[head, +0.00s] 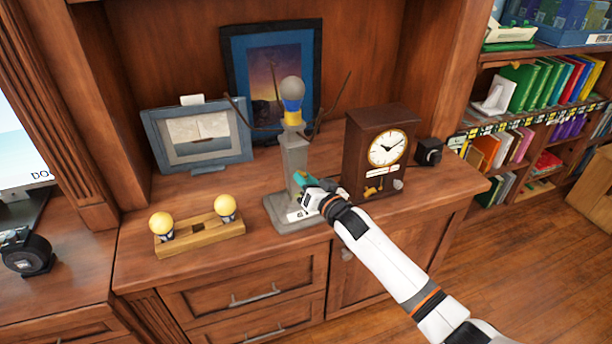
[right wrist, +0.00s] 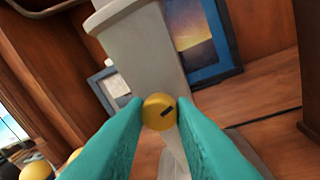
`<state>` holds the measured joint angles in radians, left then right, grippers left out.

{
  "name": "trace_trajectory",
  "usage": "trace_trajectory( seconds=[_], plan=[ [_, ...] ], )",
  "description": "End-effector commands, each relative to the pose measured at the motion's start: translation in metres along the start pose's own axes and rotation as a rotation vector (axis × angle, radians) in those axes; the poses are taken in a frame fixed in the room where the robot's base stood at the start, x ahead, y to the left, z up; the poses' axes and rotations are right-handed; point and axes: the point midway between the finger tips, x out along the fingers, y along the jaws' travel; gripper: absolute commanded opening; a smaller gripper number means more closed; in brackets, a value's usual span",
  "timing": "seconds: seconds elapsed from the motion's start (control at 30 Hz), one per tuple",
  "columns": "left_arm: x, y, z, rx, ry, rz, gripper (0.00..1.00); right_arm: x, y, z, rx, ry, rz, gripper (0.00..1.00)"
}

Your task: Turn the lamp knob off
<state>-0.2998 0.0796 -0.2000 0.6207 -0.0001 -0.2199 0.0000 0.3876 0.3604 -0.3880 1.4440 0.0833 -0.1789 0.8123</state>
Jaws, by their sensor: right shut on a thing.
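The lamp (head: 293,155) stands on the wooden cabinet top, with a grey post, a yellow socket (head: 292,112) and a grey bulb (head: 292,90). In the right wrist view, the round yellow knob (right wrist: 160,111) with a dark slanted mark sits on the lamp's post (right wrist: 142,48). My right gripper (head: 301,180) is at the front of the post. Its teal fingers show in the right wrist view (right wrist: 159,118), one on each side of the knob, shut on it. The knob is hidden in the head view. My left gripper is not in view.
A wooden clock (head: 365,155) stands close to the right of the lamp, near my right arm. A wooden holder (head: 198,234) with two yellow bulbs is at the front left. Picture frames (head: 200,137) stand behind. A black box (head: 429,151) is right of the clock.

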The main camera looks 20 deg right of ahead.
Motion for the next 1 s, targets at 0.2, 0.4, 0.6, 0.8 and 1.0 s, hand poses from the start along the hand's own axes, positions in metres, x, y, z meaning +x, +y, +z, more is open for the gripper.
trace_trajectory(
  seconds=[0.2,0.4,0.6,0.8,1.0],
  plan=[
    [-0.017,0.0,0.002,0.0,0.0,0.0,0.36,0.0,0.003,0.004,-0.203,0.021,-0.02,0.0],
    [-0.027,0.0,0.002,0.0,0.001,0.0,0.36,0.0,0.003,0.004,-0.392,0.04,-0.04,0.0],
    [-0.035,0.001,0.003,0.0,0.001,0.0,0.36,0.0,0.003,0.003,-0.579,0.059,-0.059,0.0],
    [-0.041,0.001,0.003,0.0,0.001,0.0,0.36,0.0,0.003,0.003,-0.766,0.079,-0.079,0.0],
    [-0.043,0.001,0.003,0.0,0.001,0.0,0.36,0.0,0.004,0.002,-0.939,0.098,-0.097,0.0]
  ],
)
